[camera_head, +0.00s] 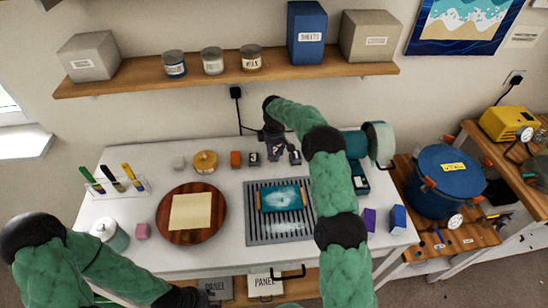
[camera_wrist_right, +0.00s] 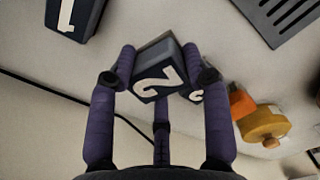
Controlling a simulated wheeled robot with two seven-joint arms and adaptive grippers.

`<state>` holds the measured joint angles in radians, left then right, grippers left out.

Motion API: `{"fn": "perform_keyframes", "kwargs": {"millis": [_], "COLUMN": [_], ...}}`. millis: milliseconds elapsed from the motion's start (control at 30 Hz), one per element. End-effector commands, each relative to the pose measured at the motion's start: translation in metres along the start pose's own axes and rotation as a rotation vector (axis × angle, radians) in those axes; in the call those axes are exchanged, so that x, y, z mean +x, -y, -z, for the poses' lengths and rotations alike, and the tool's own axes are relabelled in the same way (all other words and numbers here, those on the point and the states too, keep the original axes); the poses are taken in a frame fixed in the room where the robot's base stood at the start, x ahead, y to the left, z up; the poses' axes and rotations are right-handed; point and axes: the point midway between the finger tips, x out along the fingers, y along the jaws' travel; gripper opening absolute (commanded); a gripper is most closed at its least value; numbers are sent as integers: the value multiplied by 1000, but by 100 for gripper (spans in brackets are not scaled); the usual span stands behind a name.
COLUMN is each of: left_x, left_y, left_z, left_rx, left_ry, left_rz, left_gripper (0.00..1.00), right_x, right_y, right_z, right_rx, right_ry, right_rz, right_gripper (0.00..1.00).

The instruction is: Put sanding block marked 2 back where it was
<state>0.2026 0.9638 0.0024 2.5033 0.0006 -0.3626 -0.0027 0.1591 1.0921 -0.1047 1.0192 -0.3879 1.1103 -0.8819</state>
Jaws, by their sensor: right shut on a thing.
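The dark sanding block marked 2 (camera_wrist_right: 158,70) sits between the purple fingers of my right gripper (camera_wrist_right: 160,75), which is shut on it. In the wrist view the block looks turned relative to the block marked 1 (camera_wrist_right: 75,15). In the head view my right gripper (camera_head: 273,148) is at the back of the white bench, between the block marked 3 (camera_head: 253,158) and the block marked 1 (camera_head: 295,158). I cannot tell whether the held block touches the bench. My left gripper (camera_head: 192,298) is low at the bottom edge, and its fingers are unclear.
A grey slotted tray (camera_head: 252,220) with a teal panel (camera_head: 281,198) lies in front. A wooden shelf (camera_head: 230,75) hangs above, and a cable runs down the wall behind.

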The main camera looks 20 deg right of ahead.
Motion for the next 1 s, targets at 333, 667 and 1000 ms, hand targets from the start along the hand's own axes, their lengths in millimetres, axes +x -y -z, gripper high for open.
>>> {"fn": "perform_keyframes", "kwargs": {"millis": [333,667,1000], "left_x": [1,3,5], "left_y": [0,1,2], "left_z": [0,0,0], "left_rx": [0,0,0], "left_ry": [0,0,0], "left_rz": [0,0,0], "left_gripper": [40,40,40], "right_x": [15,41,44], "right_y": [-10,-9,-9], "right_z": [3,3,3], "right_rx": [0,0,0], "right_ry": [0,-2,-1], "right_rz": [0,-2,-1], "right_gripper": [23,23,66]}}
